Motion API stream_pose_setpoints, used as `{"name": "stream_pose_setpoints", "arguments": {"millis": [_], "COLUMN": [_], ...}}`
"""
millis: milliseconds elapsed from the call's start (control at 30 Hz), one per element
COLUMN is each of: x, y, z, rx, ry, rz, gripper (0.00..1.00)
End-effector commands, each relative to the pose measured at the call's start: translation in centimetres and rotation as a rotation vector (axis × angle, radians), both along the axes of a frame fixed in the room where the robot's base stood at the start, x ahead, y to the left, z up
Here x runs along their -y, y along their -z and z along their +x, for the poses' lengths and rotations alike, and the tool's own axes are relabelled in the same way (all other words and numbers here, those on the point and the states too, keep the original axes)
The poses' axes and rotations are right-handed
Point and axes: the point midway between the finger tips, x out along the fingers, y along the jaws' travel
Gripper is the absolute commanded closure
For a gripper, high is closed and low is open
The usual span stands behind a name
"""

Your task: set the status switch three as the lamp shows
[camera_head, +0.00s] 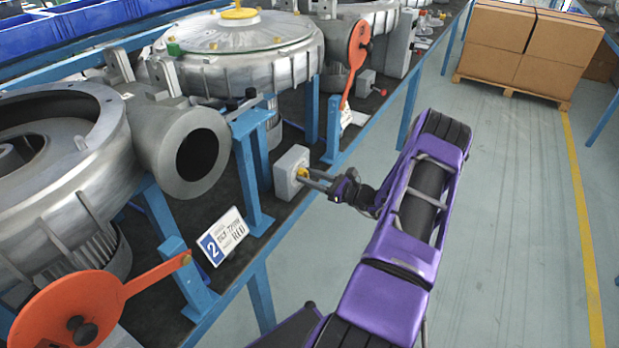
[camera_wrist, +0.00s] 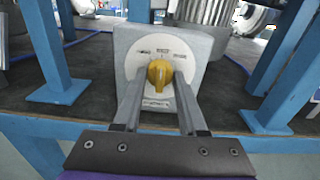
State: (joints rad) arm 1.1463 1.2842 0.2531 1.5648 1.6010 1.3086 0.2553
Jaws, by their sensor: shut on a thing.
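A grey switch box (camera_head: 288,178) stands at the bench edge, beside a blue post. In the wrist view its white round dial (camera_wrist: 135,66) carries small labels at upper left, top and upper right, too small to read. Its yellow knob (camera_wrist: 159,76) stands about upright, toward the top middle label. My gripper (camera_head: 303,174) reaches in from the right, its two fingers (camera_wrist: 161,82) shut on the knob from either side. No number shows on this box, so I cannot tell if it is switch three. I cannot make out a lit lamp.
A sign marked 2 (camera_head: 223,236) stands left of the box. Orange levers (camera_head: 74,311) and (camera_head: 357,45) sit on either side along the bench. A grey box with a red handle (camera_head: 366,84) is farther back. The aisle floor (camera_head: 510,200) is clear.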

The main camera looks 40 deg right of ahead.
Motion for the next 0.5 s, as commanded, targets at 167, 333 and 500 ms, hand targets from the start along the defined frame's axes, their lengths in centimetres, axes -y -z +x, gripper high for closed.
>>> {"name": "stream_pose_setpoints", "arguments": {"millis": [167,333,500], "x": [0.05,0.09,0.08], "y": [0.26,0.37,0.41], "z": [-0.03,-0.03,-0.02], "rx": [0.033,0.081,0.138], "ry": [0.0,0.001,0.0], "rz": [-0.077,-0.196,-0.334], "gripper": [1.0,1.0,1.0]}}
